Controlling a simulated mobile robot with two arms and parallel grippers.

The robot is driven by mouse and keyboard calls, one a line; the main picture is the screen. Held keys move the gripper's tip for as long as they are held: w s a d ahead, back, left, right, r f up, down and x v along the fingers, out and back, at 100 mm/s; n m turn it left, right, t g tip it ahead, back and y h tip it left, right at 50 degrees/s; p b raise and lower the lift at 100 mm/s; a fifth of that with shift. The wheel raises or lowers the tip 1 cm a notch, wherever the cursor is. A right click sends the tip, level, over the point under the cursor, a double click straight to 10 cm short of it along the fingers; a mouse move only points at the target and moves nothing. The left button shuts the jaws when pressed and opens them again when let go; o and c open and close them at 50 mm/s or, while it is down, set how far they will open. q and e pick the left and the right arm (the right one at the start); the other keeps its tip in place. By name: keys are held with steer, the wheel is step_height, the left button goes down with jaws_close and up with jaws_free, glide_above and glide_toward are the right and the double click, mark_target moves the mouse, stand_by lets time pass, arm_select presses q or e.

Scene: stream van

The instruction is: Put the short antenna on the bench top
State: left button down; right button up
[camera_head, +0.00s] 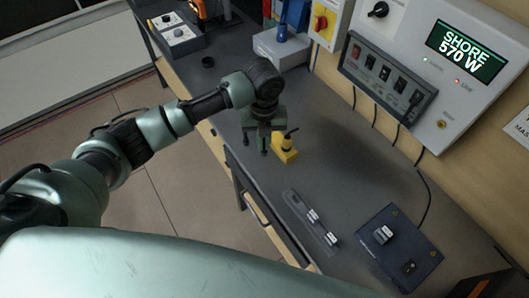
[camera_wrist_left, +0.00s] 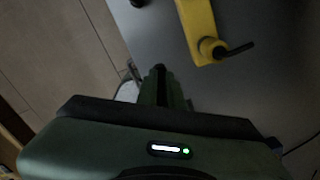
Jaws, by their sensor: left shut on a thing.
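My left gripper (camera_head: 264,150) hangs over the near edge of the grey bench top (camera_head: 330,150), pointing down. In the left wrist view its fingers (camera_wrist_left: 161,80) are close together on a thin dark piece (camera_wrist_left: 160,72), which looks like the short antenna; the fingers hide most of it. My right gripper is not in view.
A grey strip with white labels (camera_head: 312,222) and a dark blue box (camera_head: 399,248) lie on the bench nearer me. A switch panel (camera_head: 388,77) and a lit display (camera_head: 466,52) are at the wall. The bench between the yellow block and the wall is clear.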

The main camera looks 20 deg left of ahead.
mark_target(264, 151)
arm_select(q)
step_height(264, 151, down, 8)
steer(key=shift+r+p, duration=0.25)
steer(key=shift+p, duration=0.25)
steer(key=shift+f, duration=0.15)
steer(key=shift+f, duration=0.2)
steer(key=c, duration=1.6)
jaws_free()
steer(key=shift+o, duration=0.2)
steer(key=shift+r, duration=0.15)
